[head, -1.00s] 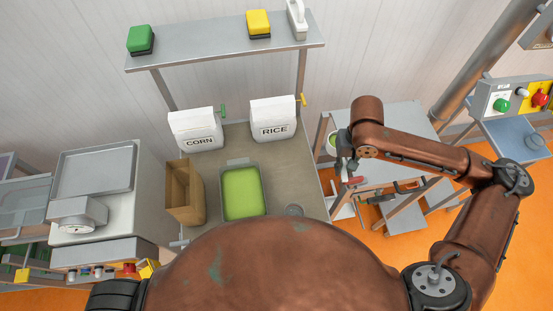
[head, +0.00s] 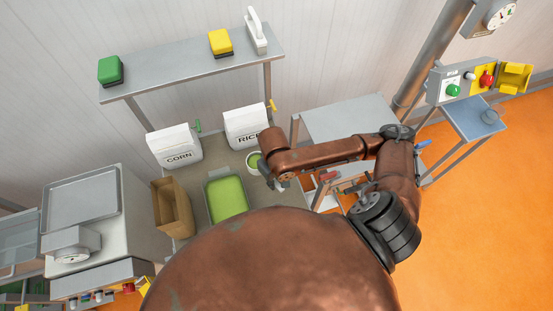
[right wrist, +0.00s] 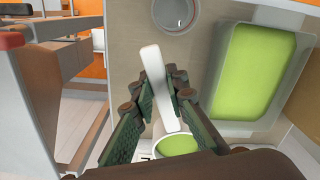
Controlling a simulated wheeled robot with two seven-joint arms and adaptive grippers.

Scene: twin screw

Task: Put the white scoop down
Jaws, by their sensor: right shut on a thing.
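The white scoop (head: 254,162) holds green contents. It shows in the head view between the RICE bag and my right gripper. My right gripper (head: 281,184) is over the right part of the brown table, right of the green-filled tray (head: 227,197). In the right wrist view the right gripper (right wrist: 163,84) is shut on the scoop's white handle (right wrist: 152,62), with the scoop's round green-filled bowl (right wrist: 180,146) below the fingers. The scoop seems held above the table, but its height is hard to tell. My left gripper is out of view.
The RICE bag (head: 246,127) and CORN bag (head: 175,147) stand at the table's back. An open cardboard box (head: 172,208) is left of the tray. A round grey cup (right wrist: 173,12) sits on the table. Bare tabletop (right wrist: 210,25) lies between cup and tray.

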